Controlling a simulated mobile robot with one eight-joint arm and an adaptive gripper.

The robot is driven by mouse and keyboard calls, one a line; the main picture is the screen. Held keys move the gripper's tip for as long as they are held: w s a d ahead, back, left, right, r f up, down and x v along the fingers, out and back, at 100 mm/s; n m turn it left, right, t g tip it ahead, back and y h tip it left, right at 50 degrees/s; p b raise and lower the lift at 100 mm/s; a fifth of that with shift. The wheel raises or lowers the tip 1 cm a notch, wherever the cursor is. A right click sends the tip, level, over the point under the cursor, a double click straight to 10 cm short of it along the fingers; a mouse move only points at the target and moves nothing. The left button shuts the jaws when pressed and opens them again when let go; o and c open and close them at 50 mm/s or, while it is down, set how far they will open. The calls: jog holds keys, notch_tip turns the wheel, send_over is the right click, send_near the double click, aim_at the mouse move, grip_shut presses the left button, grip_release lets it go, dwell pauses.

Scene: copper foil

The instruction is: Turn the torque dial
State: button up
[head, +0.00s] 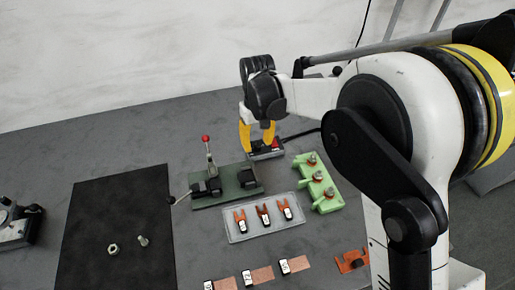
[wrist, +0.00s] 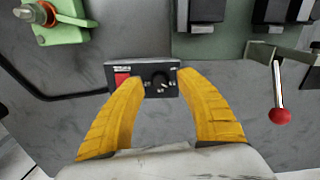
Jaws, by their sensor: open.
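The torque dial appears to be the small dark round knob (wrist: 158,82) on the face of a small grey box (wrist: 116,68), between my fingertips in the wrist view. The box has a red patch at its left end there. In the head view the box (head: 270,154) sits on the table below my gripper, partly hidden by it. My gripper (wrist: 158,80) is open, its two yellow fingers spread on either side of the knob. In the head view the gripper (head: 257,148) points down at the box. I cannot tell whether the fingers touch the knob.
A green fixture (head: 228,187) with a red-knobbed lever (head: 206,138) stands left of the box. A clear tray (head: 236,237) with several forked terminals and a light green block (head: 330,204) are in front. A black mat (head: 90,230) holds a nut and a bolt. A dark cable runs from the box.

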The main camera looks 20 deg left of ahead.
jog(key=shift+f, duration=0.8)
grip_shut()
jog(key=shift+r+m, duration=0.1)
jog(key=shift+m, duration=0.2)
jog(key=m+p, duration=0.1)
jog(key=m, duration=1)
jog(key=shift+p, duration=0.4)
